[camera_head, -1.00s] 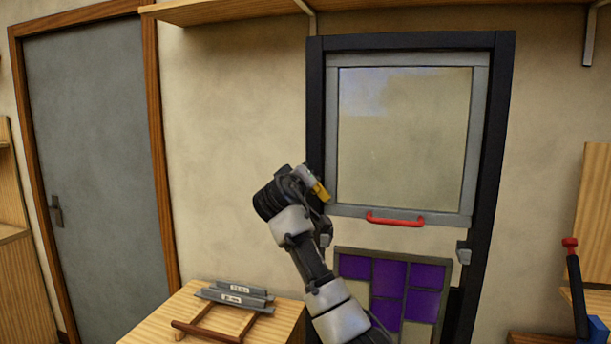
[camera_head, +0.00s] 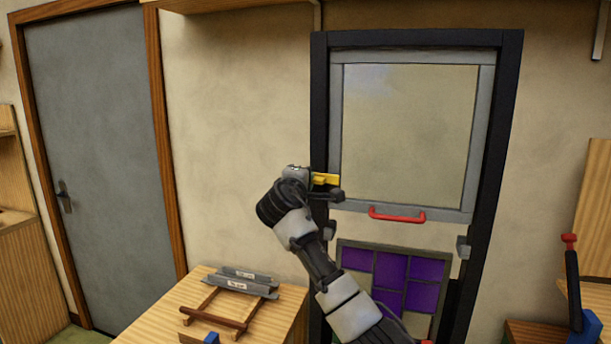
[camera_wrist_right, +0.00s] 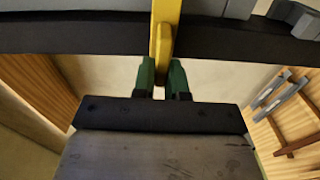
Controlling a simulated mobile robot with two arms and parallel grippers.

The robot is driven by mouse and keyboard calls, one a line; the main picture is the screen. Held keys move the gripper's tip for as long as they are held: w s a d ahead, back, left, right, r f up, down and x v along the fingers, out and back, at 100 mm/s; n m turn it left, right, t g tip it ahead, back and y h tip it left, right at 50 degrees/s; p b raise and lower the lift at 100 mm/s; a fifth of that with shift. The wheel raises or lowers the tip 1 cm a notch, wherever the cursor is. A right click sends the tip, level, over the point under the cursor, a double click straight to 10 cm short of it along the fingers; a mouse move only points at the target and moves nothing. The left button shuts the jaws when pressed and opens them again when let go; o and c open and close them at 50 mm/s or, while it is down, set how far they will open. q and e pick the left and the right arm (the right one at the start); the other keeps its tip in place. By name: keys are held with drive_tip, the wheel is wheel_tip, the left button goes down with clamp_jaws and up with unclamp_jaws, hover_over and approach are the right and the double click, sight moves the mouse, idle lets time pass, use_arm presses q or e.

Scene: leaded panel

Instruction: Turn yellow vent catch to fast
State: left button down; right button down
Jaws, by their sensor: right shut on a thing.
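The yellow vent catch (camera_head: 326,180) is on the left side of the dark window frame, beside the grey sash. It lies about level in the head view, pointing right. My right gripper (camera_wrist_right: 163,80) is shut on it, with the green fingertips on either side of the yellow bar in the wrist view (camera_wrist_right: 164,38). In the head view my right arm reaches up from the lower right, and its wrist hides part of the catch's surroundings. My left gripper is not in view.
The grey-framed vent sash (camera_head: 484,120) has a red handle (camera_head: 397,215) below its glass. A purple leaded panel (camera_head: 408,272) is underneath. A wooden table (camera_head: 165,318) with grey bars (camera_head: 245,284) stands at lower left. A grey door (camera_head: 95,150) is farther left.

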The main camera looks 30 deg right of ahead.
drive_tip(key=shift+f+n, duration=0.1)
drive_tip(key=shift+n, duration=0.3)
drive_tip(key=c, duration=1.2)
unclamp_jaws()
drive_tip(key=shift+a, duration=0.1)
drive_tip(key=shift+o, duration=0.2)
drive_tip(key=b+v, duration=0.5)
drive_tip(key=v, duration=0.5)
drive_tip(key=shift+s+a, duration=0.25)
drive_tip(key=shift+s, duration=0.05)
